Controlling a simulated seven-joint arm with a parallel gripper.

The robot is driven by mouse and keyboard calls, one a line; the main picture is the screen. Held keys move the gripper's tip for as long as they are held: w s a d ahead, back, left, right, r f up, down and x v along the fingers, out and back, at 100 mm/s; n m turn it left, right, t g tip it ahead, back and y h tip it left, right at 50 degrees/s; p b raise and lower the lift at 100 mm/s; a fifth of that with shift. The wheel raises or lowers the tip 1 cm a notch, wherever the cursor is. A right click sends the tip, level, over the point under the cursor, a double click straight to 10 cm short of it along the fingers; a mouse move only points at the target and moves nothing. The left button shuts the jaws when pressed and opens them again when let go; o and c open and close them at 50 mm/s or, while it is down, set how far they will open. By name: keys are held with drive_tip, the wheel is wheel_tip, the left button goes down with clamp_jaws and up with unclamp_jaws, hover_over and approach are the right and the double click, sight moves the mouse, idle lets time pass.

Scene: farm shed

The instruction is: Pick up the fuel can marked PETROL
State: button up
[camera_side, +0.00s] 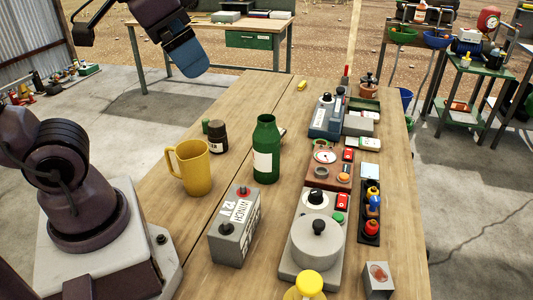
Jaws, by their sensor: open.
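I cannot read the word PETROL on anything in view. A green, round-shouldered can or bottle (266,137) stands upright on the wooden bench near the middle. Its white label faces left and its writing is too small to read. Part of my arm (160,16), with a blue end piece, shows high at the top left, well away from the green container. I cannot make out my gripper's fingertips; the arm is partly cut off by the top edge. Nothing is seen touching the green container.
A yellow jug (194,169) and dark jar (217,138) stand left of it. A grey battery (234,231), marked 12V WINCH, stands in front. Devices with knobs and buttons, including a grey round-topped one (316,252), line the bench's right side. Bare wood (235,118) lies behind the jar.

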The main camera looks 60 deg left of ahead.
drive_tip(key=w+a+f+m+g+y, duration=0.3)
drive_tip(key=w+a+m+y, duration=0.1)
drive_tip(key=a+m, duration=0.15)
drive_tip(key=m+t+y, duration=0.3)
drive_tip(key=m+y, duration=1)
drive_tip(key=m, duration=0.2)
hover_over(269, 164)
drive_tip(key=f, duration=2.5)
drive_tip(key=shift+w+a, duration=0.1)
drive_tip(key=shift+a, duration=0.1)
wheel_tip(269, 164, down, 7)
drive_tip(key=shift+f, duration=0.1)
drive_tip(key=shift+w+a+f, duration=0.15)
drive_tip(key=shift+a, duration=0.35)
drive_tip(key=shift+w+a+f, duration=0.1)
drive_tip(key=shift+w+a, duration=0.05)
drive_tip(key=shift+a, duration=0.3)
drive_tip(key=shift+w+a, duration=0.15)
drive_tip(key=shift+a, duration=0.3)
drive_tip(key=c, duration=1)
drive_tip(key=shift+c, duration=0.5)
